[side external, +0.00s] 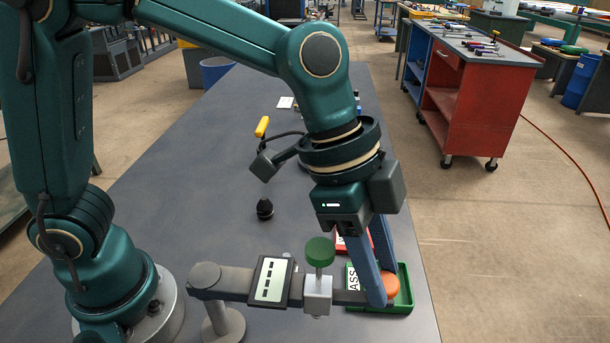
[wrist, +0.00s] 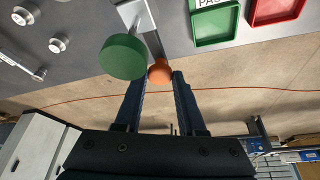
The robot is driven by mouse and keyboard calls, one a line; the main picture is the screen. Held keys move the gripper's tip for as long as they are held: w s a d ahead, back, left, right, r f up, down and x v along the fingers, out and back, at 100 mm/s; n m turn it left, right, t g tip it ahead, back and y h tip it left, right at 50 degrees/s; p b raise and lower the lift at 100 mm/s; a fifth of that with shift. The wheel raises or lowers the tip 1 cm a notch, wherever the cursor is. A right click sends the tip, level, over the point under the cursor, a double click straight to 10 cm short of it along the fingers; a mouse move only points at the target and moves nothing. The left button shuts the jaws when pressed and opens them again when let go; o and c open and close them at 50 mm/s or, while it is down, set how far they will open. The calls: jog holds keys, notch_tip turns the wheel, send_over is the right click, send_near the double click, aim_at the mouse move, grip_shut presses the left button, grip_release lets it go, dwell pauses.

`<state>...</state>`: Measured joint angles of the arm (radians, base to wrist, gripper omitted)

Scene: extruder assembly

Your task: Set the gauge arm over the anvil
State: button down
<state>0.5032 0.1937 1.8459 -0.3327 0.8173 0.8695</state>
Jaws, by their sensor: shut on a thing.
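The gauge arm (side external: 336,297) is a dark level bar reaching right from a grey post (side external: 222,322). It carries a display (side external: 271,281) and a metal block (side external: 318,294) with a green knob (side external: 320,251) on top. An orange knob (side external: 391,285) is at its right end. My gripper (side external: 380,300) points down and is shut on that knob. In the wrist view the orange knob (wrist: 160,71) sits between the fingertips (wrist: 157,79), with the green knob (wrist: 122,56) to its left. I cannot make out an anvil for certain in either view.
A green tray (side external: 404,296) lies right behind my fingers, near the table's right edge. A red tray (wrist: 275,10) is beside it.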

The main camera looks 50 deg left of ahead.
jog(key=shift+a, duration=0.1)
jog(key=w+a+n+t+y, duration=0.1)
jog(key=w+a+n, duration=0.1)
jog(key=a+n, duration=0.3)
jog(key=w+a+n+t+y, duration=0.1)
jog(key=a+n, duration=0.5)
jog(key=a, duration=0.6)
jog(key=shift+w+t+y, duration=0.4)
jog(key=shift+w+y, duration=0.2)
jog(key=shift+w, duration=0.4)
jog(key=shift+a, duration=0.1)
jog(key=c, duration=0.5)
grip_release()
jog(key=shift+v, duration=2.6)
